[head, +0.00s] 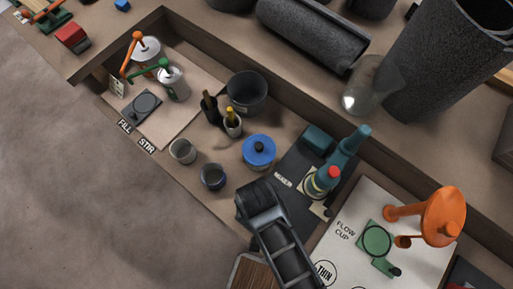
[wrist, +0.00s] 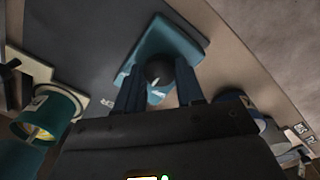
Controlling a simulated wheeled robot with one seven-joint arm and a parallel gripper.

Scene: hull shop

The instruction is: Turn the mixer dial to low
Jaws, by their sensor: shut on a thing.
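The mixer dial (wrist: 158,70) is a dark round knob with a small white mark on its lower edge, set on a teal housing (wrist: 178,40) in the wrist view. My gripper (wrist: 159,84) is shut on the dial, one dark finger at each side of it. In the head view the teal mixer (head: 349,144) stands on a dark mat marked MIXER. My dark wrist (head: 258,200) is in front of that mat, and my fingertips and the dial cannot be made out there. No low marking is readable.
A blue-lidded pot (head: 259,151) and a small dark cup (head: 213,177) stand left of my wrist. An orange flow cup stand (head: 442,215) is on a white board at right. In the wrist view a teal can (wrist: 48,112) with yellow inside is at left.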

